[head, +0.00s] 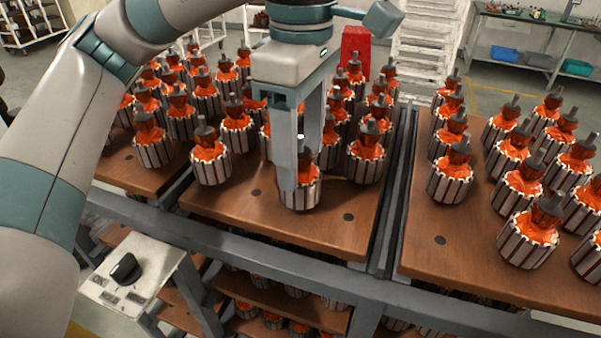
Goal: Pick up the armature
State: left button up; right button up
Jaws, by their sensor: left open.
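Several armatures with orange windings, grey slotted cores and dark shafts stand upright on brown wooden boards. My left gripper (301,178) points straight down over the middle board (235,205), its fingers apart. One armature (303,193) stands at the front of that board, at the fingertips. The near finger hides part of it, so I cannot tell whether the fingers touch it. Another armature (210,160) stands to its left, and one (366,155) to its right and behind. My right gripper does not show.
Close-packed armatures stand behind the fingers. A right board (425,225) holds more armatures, beyond a metal rail (393,190). A control box with a black knob (125,269) is at lower left. Lower shelves hold more armatures. A red object (355,50) stands behind.

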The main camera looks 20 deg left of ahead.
pick_arm(q)
notch_tip(320, 180, down, 2)
jog(key=shift+p, duration=0.4)
jog(key=shift+f, duration=0.55)
grip_shut()
jog(key=shift+r, duration=0.15)
